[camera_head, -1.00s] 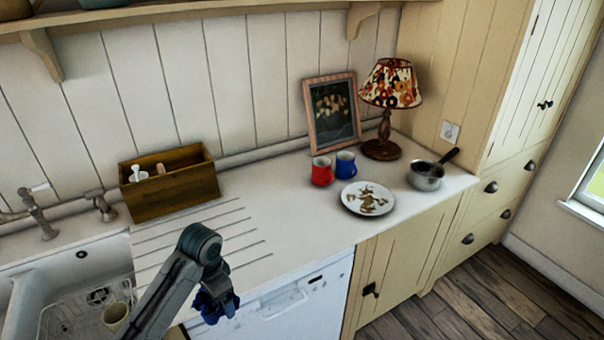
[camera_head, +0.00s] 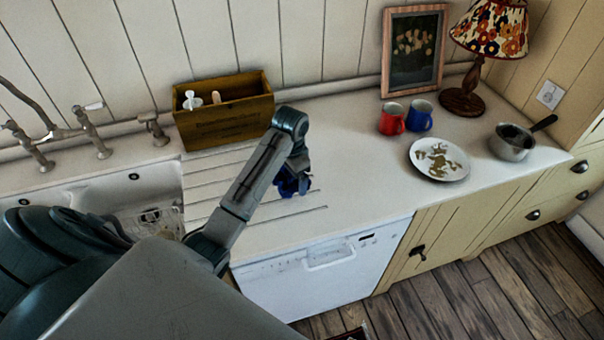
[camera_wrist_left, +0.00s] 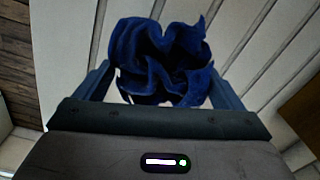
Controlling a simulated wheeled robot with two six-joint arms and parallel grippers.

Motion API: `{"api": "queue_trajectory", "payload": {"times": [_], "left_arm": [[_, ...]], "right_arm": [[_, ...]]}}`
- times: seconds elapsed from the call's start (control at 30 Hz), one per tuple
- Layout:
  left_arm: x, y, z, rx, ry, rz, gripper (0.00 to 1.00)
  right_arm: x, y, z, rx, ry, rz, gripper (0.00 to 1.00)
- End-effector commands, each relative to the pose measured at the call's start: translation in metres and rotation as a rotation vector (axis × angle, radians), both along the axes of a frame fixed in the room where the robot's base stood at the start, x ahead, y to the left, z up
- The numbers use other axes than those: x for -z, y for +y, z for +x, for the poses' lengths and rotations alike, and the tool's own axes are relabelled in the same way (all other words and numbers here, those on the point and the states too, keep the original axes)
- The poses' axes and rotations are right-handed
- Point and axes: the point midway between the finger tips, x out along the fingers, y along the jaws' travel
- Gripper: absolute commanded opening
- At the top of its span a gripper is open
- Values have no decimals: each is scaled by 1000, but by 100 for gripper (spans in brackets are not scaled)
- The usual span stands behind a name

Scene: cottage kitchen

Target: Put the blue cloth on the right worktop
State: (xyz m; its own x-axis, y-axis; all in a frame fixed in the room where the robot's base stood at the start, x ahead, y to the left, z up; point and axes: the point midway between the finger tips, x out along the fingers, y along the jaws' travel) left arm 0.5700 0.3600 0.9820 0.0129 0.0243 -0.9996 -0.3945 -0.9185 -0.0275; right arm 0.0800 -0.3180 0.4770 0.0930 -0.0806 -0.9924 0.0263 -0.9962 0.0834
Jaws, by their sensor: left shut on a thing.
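The blue cloth (camera_wrist_left: 160,60) is bunched up between the fingers of my left gripper (camera_wrist_left: 165,85) in the left wrist view. In the head view the cloth (camera_head: 292,186) is a small dark blue bundle below the end of my left arm, over the grooved drainer part of the worktop. My left gripper (camera_head: 294,178) is shut on it. I cannot tell whether the cloth touches the surface. The right worktop (camera_head: 350,190) is white and runs from the sink to the lamp. My right gripper is not in view.
A wooden box (camera_head: 224,112) stands behind my left gripper. A red mug (camera_head: 391,119), a blue mug (camera_head: 419,115), a patterned plate (camera_head: 439,160), a saucepan (camera_head: 512,143), a lamp (camera_head: 491,40) and a picture frame (camera_head: 411,50) stand farther right. Worktop between gripper and plate is clear.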

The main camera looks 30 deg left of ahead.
Motion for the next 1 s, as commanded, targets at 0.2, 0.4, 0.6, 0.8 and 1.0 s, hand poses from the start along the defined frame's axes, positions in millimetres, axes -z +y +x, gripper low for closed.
{"api": "queue_trajectory", "payload": {"times": [0.2,0.4,0.6,0.8,1.0], "left_arm": [[0,-1,28,-1,1,0,62],[9,-3,36,1,7,0,62],[34,-2,36,0,3,1,62],[38,-2,36,1,1,1,62],[40,-2,36,1,0,1,96]], "right_arm": [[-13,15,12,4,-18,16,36],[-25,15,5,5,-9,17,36],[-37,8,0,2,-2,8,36],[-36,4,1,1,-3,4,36],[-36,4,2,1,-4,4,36]]}}
